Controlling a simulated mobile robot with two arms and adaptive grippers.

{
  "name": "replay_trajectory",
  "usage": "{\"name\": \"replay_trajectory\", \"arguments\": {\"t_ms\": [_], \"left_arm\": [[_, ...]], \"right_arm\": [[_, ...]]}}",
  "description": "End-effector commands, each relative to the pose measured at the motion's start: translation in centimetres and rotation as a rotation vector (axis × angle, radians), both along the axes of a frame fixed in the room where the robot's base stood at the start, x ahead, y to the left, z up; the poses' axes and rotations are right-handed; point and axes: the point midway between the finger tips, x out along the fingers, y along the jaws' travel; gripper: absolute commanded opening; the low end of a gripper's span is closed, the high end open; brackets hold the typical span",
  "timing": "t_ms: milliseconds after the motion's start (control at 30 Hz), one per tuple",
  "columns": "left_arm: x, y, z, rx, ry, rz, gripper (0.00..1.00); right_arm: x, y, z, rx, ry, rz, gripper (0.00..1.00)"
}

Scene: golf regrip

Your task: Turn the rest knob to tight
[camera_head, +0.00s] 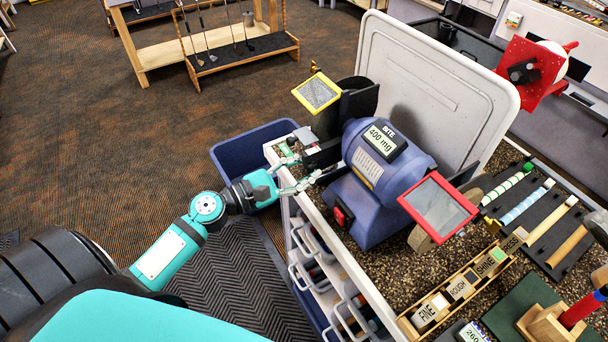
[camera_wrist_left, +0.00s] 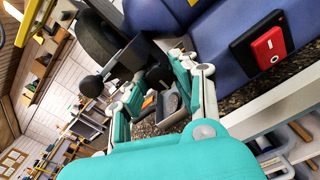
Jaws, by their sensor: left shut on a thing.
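The blue bench grinder (camera_head: 372,185), with a "400 mg" display on top, stands at the left edge of the speckled bench. My left gripper (camera_head: 306,170) reaches in from the left to the low area beside its left wheel. Its teal fingers are shut on a small part there, which I take to be the rest knob; the fingers mostly hide it. The left wrist view shows the fingers (camera_wrist_left: 160,74) beside the dark wheel and its guard (camera_wrist_left: 98,40). A black ball-ended rod (camera_wrist_left: 92,86) sticks out left of them. My right gripper is not in view.
A yellow-framed shield (camera_head: 317,93) and a red-framed shield (camera_head: 438,206) stand over the grinder's ends. A grey panel (camera_head: 440,80) rises behind it. A blue bin (camera_head: 235,157) sits beside the bench. Labelled blocks lie in a wooden tray (camera_head: 408,325). Drawers with handles are below the bench edge.

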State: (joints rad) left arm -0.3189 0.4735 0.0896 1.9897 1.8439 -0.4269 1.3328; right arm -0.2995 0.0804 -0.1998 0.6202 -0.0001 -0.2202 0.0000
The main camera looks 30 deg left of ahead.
Motion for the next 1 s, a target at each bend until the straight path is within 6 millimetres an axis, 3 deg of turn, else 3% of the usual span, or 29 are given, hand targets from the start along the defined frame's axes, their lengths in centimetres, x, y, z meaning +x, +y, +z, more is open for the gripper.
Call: {"name": "replay_trajectory", "arguments": {"t_ms": [267, 300, 500, 767, 1000], "left_arm": [[0.0, 0.0, 0.0, 0.021, -0.011, 0.0, 0.0], [0.0, 0.0, 0.0, 0.021, -0.01, 0.0, 0.28], [0.0, 0.0, 0.0, 0.019, -0.009, 0.0, 0.51], [-0.1, 0.0, 0.0, 0.018, -0.009, 0.0, 0.51], [-2.9, 1.7, -0.1, 0.016, -0.005, 0.002, 0.51]], "right_arm": [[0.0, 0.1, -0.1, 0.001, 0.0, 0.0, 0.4], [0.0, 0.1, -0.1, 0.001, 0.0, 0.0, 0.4], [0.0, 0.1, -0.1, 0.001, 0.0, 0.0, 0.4], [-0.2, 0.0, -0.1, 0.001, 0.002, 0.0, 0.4], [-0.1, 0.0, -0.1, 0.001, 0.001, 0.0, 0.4]]}}
